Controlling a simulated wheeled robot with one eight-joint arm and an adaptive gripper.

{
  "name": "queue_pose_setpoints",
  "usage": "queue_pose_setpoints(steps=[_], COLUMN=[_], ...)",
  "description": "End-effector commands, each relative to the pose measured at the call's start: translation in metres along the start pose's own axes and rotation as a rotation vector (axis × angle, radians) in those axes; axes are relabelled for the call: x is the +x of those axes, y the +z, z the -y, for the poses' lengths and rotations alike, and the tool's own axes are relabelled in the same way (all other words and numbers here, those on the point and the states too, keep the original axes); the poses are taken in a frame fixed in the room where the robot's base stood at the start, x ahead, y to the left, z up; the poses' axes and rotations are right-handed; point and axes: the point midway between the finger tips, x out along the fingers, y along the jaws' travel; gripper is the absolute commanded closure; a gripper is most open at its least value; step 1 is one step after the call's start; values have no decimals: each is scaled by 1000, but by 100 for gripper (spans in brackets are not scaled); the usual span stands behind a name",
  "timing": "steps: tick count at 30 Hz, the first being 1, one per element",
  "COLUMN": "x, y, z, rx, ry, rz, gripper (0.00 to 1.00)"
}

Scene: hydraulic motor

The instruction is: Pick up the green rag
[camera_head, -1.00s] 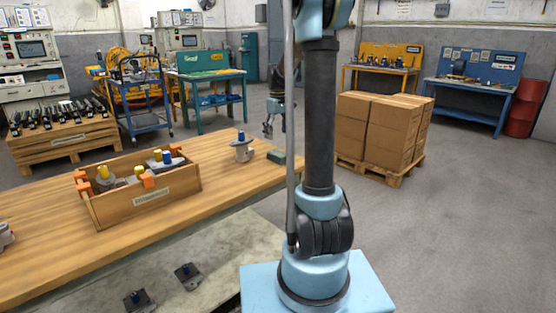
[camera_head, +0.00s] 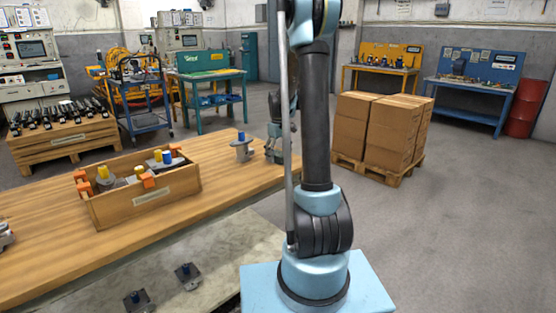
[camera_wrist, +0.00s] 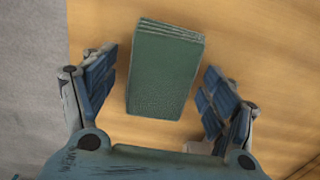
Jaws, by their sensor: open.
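The green rag (camera_wrist: 166,72) is a folded, layered rectangle lying on the wooden table, seen from above in the wrist view. My gripper (camera_wrist: 156,88) is open, with one finger on the left and one on the right of the rag. Neither finger appears to touch it, and a gap of bare wood shows on each side. In the head view my gripper (camera_head: 273,152) is low at the table's right end, partly behind my arm. The rag is hidden there.
The wooden table (camera_head: 215,185) has its edge close to the left finger in the wrist view, with grey floor beyond. A metal part with a blue top (camera_head: 242,148) stands just left of my gripper. A wooden crate (camera_head: 150,200) with motor parts and orange clamps sits farther left.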

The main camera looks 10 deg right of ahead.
Motion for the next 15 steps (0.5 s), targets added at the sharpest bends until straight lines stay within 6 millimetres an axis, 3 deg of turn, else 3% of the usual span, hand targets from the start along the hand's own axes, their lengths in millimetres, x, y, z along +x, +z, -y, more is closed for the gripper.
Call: queue_pose_setpoints(steps=[6,8,12,15], x=[1,1,1,0], y=[0,0,0,0], z=[0,0,0,0], rx=[0,0,0,0], ry=[0,0,0,0], rz=[0,0,0,0], gripper=[22,33,65,69])
